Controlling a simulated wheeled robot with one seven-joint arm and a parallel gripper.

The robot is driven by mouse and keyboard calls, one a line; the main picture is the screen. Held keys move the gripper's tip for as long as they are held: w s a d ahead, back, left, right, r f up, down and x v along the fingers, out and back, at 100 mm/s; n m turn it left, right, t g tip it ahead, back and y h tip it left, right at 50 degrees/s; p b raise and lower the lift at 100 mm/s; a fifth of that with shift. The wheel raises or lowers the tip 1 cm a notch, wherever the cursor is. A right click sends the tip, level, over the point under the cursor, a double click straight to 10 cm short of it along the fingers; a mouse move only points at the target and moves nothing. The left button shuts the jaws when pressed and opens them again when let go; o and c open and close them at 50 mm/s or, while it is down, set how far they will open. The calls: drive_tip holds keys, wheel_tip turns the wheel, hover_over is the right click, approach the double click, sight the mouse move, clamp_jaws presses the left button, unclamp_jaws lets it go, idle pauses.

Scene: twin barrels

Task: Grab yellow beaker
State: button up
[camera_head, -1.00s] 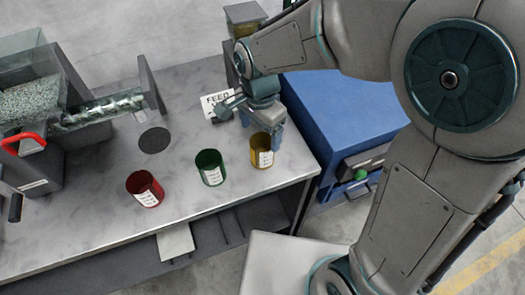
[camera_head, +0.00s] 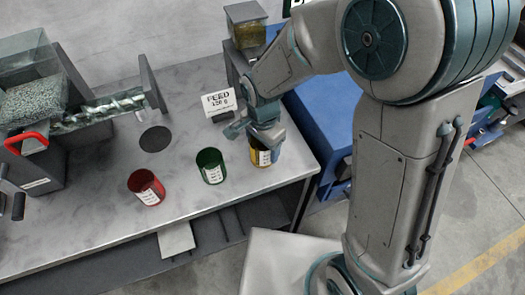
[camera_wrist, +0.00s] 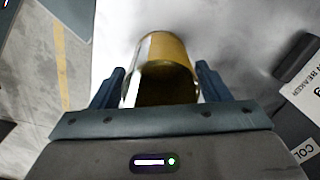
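The yellow beaker (camera_head: 262,157) stands upright on the table near its right end, with a white label on its side. My gripper (camera_head: 265,138) is directly above it and hides its upper part in the head view. In the wrist view the yellow beaker (camera_wrist: 165,65) lies between the two spread fingers of my gripper (camera_wrist: 160,88), its open mouth facing the palm. The fingers are at either side of the beaker. The right finger is very near its wall, and I cannot tell whether it touches.
A green beaker (camera_head: 210,167) and a red beaker (camera_head: 146,187) stand to the left on the table (camera_head: 90,228). A sign reading FEED (camera_head: 218,102) stands behind. A feeder machine with a screw (camera_head: 100,112) is at the left. A blue machine (camera_head: 325,130) is at the right.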

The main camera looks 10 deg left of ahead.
drive_tip(key=c, duration=0.6)
drive_tip(key=shift+c, duration=0.2)
